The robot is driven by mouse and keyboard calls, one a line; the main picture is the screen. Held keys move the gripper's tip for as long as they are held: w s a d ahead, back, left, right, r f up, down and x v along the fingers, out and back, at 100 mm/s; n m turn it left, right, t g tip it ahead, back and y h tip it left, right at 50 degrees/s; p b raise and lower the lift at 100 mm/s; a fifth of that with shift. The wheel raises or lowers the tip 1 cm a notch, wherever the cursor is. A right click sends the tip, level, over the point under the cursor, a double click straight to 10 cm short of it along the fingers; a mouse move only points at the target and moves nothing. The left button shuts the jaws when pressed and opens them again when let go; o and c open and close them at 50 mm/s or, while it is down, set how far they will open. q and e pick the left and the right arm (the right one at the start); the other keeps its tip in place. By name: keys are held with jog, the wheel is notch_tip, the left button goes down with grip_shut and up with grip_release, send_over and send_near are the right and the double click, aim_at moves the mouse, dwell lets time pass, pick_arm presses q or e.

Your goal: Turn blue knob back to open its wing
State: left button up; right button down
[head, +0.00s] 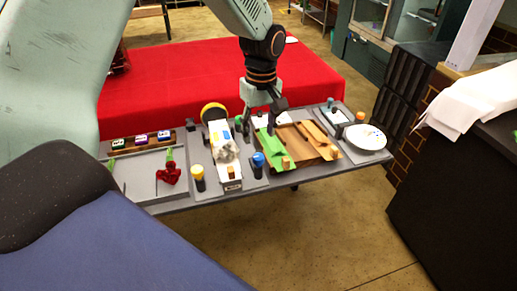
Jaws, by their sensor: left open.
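The blue knob (258,159) stands upright on a dark post at the front of the grey table, near its middle. A wooden fixture (305,143) lies just right of it, with a green flap-like wing (270,146) on its left side and an orange-tan one (321,140) on its right. I cannot tell which wing belongs to the blue knob. My left gripper (259,125) points down from above, open, behind the blue knob and over the back of the green wing. It appears apart from the knob. My right gripper is not in view.
A yellow knob (197,173) and a white holder with a wrapped bundle (225,150) stand left of the blue knob. A red flower (169,174) lies on a grey tray further left. A white plate (365,137) and an orange knob (360,117) are at the right.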

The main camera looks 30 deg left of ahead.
aim_at(258, 156)
pick_arm(q)
notch_tip(258, 156, down, 7)
jog(key=shift+s+d, duration=0.1)
jog(key=shift+f, duration=0.35)
jog(key=shift+c, duration=0.2)
jog(key=shift+c, duration=0.8)
grip_shut()
